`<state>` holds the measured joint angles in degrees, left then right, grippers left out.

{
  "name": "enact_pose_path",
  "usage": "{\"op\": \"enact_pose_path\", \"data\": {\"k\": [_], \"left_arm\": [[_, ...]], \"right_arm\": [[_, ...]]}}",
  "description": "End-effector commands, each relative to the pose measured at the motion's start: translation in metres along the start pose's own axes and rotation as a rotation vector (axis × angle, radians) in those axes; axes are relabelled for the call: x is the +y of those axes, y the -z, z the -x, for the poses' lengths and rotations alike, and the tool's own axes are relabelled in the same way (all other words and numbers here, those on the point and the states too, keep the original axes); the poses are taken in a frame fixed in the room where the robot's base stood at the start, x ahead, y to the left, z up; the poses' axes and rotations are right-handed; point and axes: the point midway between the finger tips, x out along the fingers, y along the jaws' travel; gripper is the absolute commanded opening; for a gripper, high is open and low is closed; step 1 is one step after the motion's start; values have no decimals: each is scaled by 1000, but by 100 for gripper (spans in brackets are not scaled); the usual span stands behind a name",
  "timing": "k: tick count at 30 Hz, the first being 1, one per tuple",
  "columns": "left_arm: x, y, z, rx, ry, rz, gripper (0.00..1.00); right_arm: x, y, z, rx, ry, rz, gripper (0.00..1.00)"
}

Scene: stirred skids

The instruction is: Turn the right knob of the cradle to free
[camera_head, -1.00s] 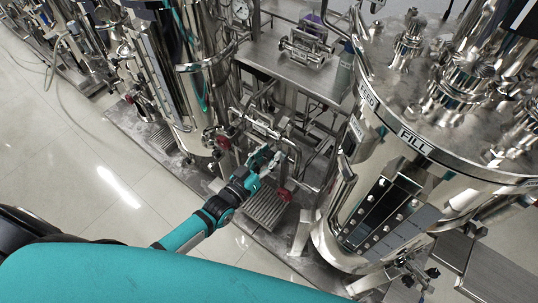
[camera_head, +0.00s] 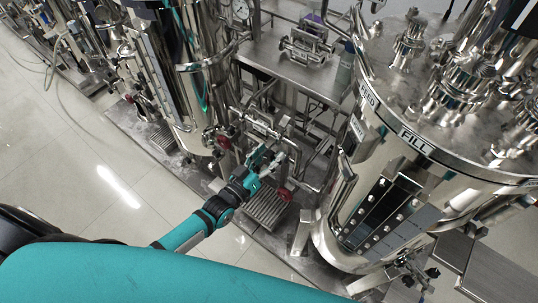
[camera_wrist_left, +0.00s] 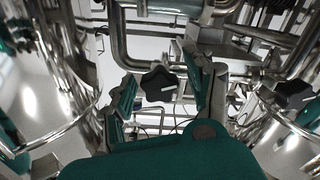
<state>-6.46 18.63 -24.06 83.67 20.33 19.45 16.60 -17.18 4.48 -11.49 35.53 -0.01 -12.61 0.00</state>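My left gripper (camera_head: 276,160) reaches in low among the pipes between two steel vessels. In the left wrist view its two teal fingers (camera_wrist_left: 165,92) stand apart, one on each side of a black lobed knob (camera_wrist_left: 158,83) with a white mark. Gaps show between fingers and knob, and I cannot tell whether either finger touches it. A second black knob (camera_wrist_left: 293,94) with a white mark is at the right of that view, outside the fingers. The cradle's knobs are too small to make out in the head view. My right gripper is not in view.
A large vessel marked FILL (camera_head: 416,143) stands at the right, and a tall steel vessel (camera_head: 200,90) at the left. Steel pipes crowd close around the gripper. A red handle (camera_head: 284,194) sits just below it. The tiled floor (camera_head: 60,180) is clear at the left.

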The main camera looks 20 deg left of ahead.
Motion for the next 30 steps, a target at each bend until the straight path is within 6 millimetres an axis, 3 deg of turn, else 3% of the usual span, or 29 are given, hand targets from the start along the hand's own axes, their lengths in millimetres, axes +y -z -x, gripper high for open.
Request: {"op": "enact_pose_path", "data": {"k": [11,24,30], "left_arm": [[0,0,8,0,0,0,57],[0,0,94,-2,0,-1,57],[0,0,116,1,0,-1,57]], "right_arm": [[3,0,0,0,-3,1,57],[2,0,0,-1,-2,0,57],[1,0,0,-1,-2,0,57]]}}
